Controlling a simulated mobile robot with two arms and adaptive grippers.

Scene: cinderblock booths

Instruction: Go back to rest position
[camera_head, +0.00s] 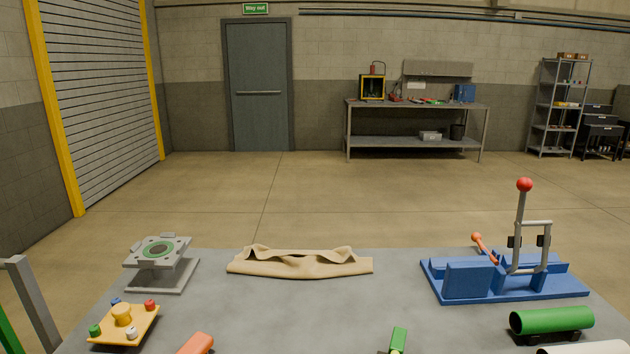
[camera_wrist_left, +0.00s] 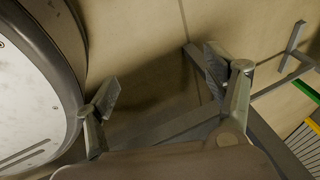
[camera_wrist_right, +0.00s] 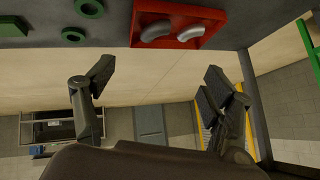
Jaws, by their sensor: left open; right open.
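My left gripper (camera_wrist_left: 160,85) shows in the left wrist view with its two fingers spread apart and nothing between them. Tan floor and a grey frame bar lie beyond it. My right gripper (camera_wrist_right: 155,85) shows in the right wrist view, also with fingers apart and empty. Neither gripper shows in the head view. The grey table (camera_head: 300,310) in front of me shows in the head view, with no arm over its visible part.
On the table are a grey stand (camera_head: 163,270), a yellow plate with coloured knobs (camera_head: 125,325), a tan cloth (camera_head: 300,264), a blue lever fixture (camera_head: 468,280) and a green cylinder (camera_head: 550,320). A red panel (camera_wrist_right: 180,22) is near my right gripper. Open floor lies beyond the table.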

